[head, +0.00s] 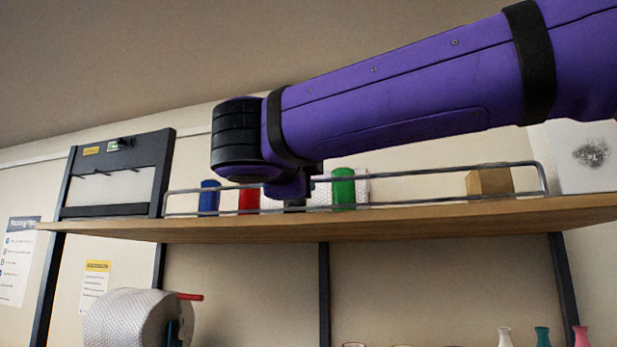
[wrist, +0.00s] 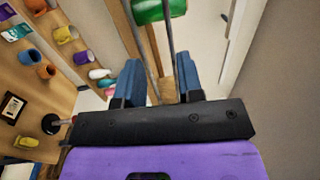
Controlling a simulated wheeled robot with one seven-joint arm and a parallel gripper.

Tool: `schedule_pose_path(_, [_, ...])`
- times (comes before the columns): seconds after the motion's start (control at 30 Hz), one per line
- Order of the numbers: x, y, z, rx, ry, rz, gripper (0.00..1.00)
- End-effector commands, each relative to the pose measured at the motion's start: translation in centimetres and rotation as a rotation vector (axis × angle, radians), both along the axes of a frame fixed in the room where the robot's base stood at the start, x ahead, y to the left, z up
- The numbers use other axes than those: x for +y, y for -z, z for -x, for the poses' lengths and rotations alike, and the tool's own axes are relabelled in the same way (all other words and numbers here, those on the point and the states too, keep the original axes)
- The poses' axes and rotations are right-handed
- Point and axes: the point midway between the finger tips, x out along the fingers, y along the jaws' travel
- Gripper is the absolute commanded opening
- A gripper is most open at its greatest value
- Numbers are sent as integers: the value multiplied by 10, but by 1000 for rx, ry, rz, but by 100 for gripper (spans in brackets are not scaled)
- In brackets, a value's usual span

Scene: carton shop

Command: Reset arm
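My purple arm (head: 390,105) reaches across the head view from the upper right, in front of the upper shelf. It ends in a black joint (head: 237,138) with a short purple part below it. My gripper's fingers cannot be made out in the head view. In the wrist view my gripper (wrist: 157,78) shows two blue fingers set well apart. No held object can be seen between them; a wooden piece shows in the gap beyond.
The wooden upper shelf (head: 330,221) has a metal rail and bears a blue cylinder (head: 209,197), a red one (head: 249,199), a green one (head: 343,188) and a wooden block (head: 489,181). A white roll (head: 125,318) sits below. Several cups and vases show in the wrist view.

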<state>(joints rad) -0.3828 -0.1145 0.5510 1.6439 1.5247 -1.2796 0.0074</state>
Motion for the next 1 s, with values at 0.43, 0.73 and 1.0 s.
schedule_pose_path(0.43, [2, 1, 6, 0, 0, 1, 34])
schedule_pose_path(0.73, [1, 0, 4, -9, -8, 13, 34])
schedule_pose_path(1.0, [-18, -9, -5, -128, -176, 282, 34])
